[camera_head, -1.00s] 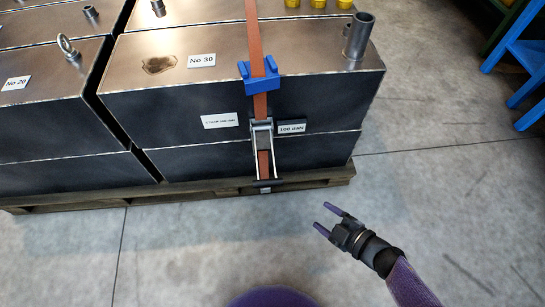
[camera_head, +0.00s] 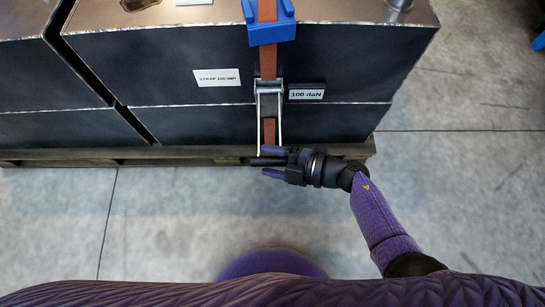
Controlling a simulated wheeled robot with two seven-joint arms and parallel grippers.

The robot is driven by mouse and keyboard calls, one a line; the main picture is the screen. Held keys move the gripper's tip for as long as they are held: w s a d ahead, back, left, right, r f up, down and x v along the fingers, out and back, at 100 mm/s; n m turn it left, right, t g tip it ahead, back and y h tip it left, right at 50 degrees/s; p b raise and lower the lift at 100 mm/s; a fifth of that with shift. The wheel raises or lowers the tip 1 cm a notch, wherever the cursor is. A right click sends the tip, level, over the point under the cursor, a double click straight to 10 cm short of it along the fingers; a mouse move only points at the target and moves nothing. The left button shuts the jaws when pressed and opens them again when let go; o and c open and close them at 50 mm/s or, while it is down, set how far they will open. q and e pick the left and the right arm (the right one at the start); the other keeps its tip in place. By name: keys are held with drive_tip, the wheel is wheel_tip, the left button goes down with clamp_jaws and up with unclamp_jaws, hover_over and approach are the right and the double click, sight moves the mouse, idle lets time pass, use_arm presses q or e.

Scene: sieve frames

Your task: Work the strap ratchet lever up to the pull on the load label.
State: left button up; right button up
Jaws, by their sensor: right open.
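The orange strap (camera_head: 267,66) runs down the front of the dark crate through a metal ratchet (camera_head: 268,88). Its lever hangs down, with a side rail (camera_head: 281,122) along the strap and a dark crossbar handle (camera_head: 258,161) at the bottom end. My right gripper (camera_head: 270,161) is open at that handle, with one purple finger above and one below it; I cannot tell whether they touch it. The white load label (camera_head: 218,77) left of the ratchet seems to read "STRAP 100 daN". A dark display (camera_head: 306,94) right of it reads "100 daN". My left gripper is out of view.
A blue corner protector (camera_head: 270,32) sits under the strap at the crate's top edge. The crates (camera_head: 180,125) rest on a wooden pallet (camera_head: 60,157). The concrete floor (camera_head: 170,215) before the pallet is clear. A metal tube stands at the top right.

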clamp_jaws()
idle(0.9)
idle(0.4)
